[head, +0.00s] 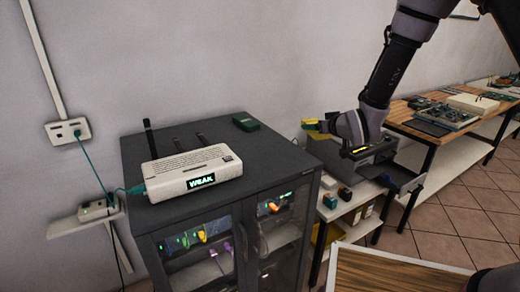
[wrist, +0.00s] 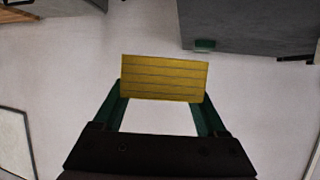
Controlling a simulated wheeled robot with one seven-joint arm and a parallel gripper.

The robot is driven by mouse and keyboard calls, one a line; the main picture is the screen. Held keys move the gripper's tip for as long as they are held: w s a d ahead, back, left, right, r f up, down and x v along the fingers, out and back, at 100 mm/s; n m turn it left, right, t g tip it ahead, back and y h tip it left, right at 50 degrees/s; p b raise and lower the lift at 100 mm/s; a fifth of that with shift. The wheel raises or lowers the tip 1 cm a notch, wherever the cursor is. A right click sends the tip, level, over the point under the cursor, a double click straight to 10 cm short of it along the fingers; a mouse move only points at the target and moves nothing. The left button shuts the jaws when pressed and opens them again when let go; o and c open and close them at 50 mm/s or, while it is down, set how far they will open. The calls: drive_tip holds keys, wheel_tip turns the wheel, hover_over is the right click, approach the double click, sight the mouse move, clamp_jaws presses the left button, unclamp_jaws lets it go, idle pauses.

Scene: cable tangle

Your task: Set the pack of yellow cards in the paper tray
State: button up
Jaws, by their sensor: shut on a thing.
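The pack of yellow cards (head: 309,124) is at the left end of my gripper (head: 322,126), above and behind the dark printer (head: 372,155). In the wrist view the yellow pack (wrist: 165,78) spans the two green fingers of my gripper (wrist: 163,92), which are shut on it. The pack shows dark lines across its face. A dark tray-like part (head: 403,180) sticks out at the printer's right front; I cannot tell for sure that it is the paper tray. My arm hides part of the printer.
A dark cabinet (head: 190,140) with glass doors carries a white router (head: 190,172) and a green box (head: 245,121). Small boxes (head: 337,197) stand on the white stand by the printer. A wooden workbench (head: 430,130) with electronics is at right.

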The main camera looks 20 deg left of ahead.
drive_tip(key=s+a+r+n+g+y, duration=0.1)
drive_tip(key=s+a, duration=0.3)
drive_tip(key=a, duration=0.2)
drive_tip(key=s+a+n+g+y, duration=0.1)
drive_tip(key=s+a+n, duration=0.15)
drive_tip(key=a, duration=0.35)
hover_over(273, 159)
drive_tip(key=shift+m, duration=0.35)
wheel_tip(273, 159, down, 5)
drive_tip(key=shift+s+r, duration=0.1)
drive_tip(key=shift+f, duration=2.35)
drive_tip(key=shift+f, duration=0.1)
drive_tip(key=o, duration=1.6)
drive_tip(key=shift+c, duration=0.2)
